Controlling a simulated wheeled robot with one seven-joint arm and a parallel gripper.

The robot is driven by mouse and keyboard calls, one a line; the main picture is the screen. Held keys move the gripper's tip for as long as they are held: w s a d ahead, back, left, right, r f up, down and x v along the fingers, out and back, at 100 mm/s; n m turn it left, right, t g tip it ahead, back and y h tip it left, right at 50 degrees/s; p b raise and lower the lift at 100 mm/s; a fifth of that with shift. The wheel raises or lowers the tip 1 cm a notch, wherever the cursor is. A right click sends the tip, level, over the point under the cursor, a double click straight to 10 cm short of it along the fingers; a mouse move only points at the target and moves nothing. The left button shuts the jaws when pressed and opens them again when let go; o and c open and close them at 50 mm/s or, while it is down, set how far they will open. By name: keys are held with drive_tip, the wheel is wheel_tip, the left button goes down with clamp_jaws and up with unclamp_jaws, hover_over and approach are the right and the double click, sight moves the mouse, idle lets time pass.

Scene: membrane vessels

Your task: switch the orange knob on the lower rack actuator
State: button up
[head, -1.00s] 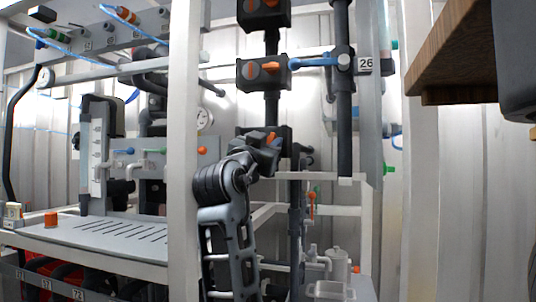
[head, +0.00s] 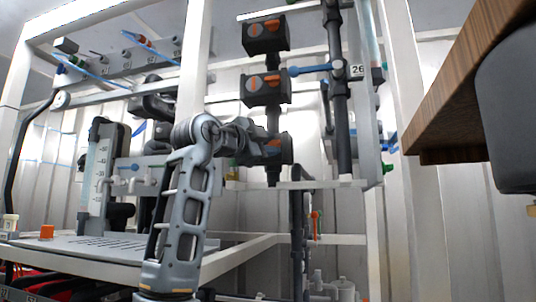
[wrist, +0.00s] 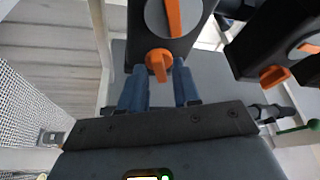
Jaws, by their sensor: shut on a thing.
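The lowest of three stacked dark actuators (head: 282,152) is on the rack's black pipe in the head view, partly hidden by my arm. In the wrist view its dark box (wrist: 140,30) shows a grey dial with an orange pointer (wrist: 173,17). The orange knob (wrist: 158,60) sticks out below that dial. My gripper (wrist: 161,80) has one blue-grey finger on each side of this knob and is shut on it. The fingertip contact is partly hidden. In the head view my gripper (head: 256,147) is at the actuator's left front.
The middle actuator (head: 257,90) and top actuator (head: 258,36) are above. A second dark actuator with an orange knob (wrist: 275,75) is close on the right in the wrist view. A white rack post (head: 194,60) stands left. A wooden shelf (head: 465,90) overhangs at right.

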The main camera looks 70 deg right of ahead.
drive_tip(key=shift+r+m+y, duration=0.2)
drive_tip(key=shift+m+y, duration=0.6)
drive_tip(key=shift+m, duration=1.4)
drive_tip(key=o, duration=0.7)
drive_tip(key=shift+d, duration=0.1)
drive_tip(key=v, duration=0.8)
